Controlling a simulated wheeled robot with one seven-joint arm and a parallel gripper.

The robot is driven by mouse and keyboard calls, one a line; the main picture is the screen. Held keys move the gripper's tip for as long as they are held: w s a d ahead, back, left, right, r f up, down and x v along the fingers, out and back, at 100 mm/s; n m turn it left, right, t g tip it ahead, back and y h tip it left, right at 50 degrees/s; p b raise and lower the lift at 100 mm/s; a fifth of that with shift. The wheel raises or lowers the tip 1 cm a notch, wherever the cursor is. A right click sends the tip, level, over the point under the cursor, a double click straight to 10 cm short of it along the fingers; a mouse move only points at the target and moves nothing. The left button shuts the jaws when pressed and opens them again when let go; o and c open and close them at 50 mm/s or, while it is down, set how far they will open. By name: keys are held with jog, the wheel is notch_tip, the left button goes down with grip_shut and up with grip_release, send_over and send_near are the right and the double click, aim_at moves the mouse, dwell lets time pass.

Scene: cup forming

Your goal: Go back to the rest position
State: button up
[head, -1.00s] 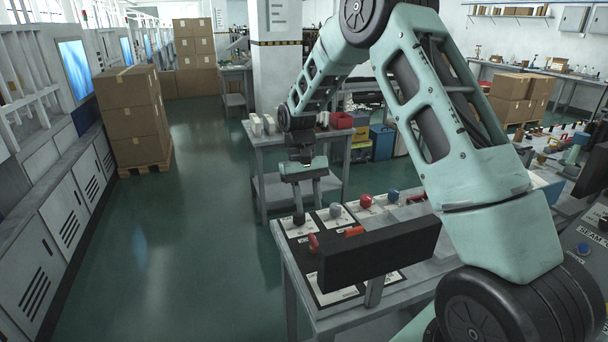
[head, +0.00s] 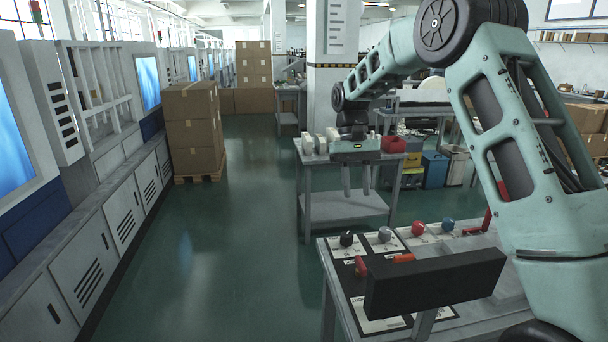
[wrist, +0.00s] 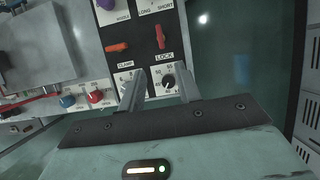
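My gripper (head: 357,190) hangs pointing down in the head view, above the far left part of a control panel (head: 441,313). Its two fingers are apart with nothing between them. In the wrist view the fingers (wrist: 161,80) also stand apart, in front of the panel's knobs. A black knob (head: 346,240) is below the gripper, with a visible gap. In the wrist view a black knob (wrist: 168,81) by the "LOCK" label shows between the fingers. Two orange-red switches (wrist: 160,37) (wrist: 117,47) also show there.
A grey work table (head: 337,208) with white items and a red bin (head: 393,144) stands behind the gripper. Grey cabinets (head: 122,215) line the left. Stacked boxes (head: 192,125) stand on a pallet. The green floor between is clear.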

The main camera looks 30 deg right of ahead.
jog(key=s+a+n+t, duration=0.1)
jog(key=s+a+n, duration=0.2)
jog(key=s+a, duration=0.5)
jog(key=s+a+n+t, duration=0.1)
jog(key=s+a+n, duration=0.15)
jog(key=a, duration=0.95)
jog(key=s+a+f+n+t, duration=0.1)
jog(key=s+a+n, duration=0.1)
jog(key=s, duration=0.8)
jog(key=s+a+f+n+t+b, duration=0.1)
jog(key=s+a+f+n, duration=0.1)
jog(key=s, duration=0.8)
jog(key=a+n, duration=0.1)
jog(key=a, duration=0.1)
jog(key=shift+s+a+h, duration=0.3)
jog(key=shift+s, duration=0.1)
jog(key=shift+d, duration=0.1)
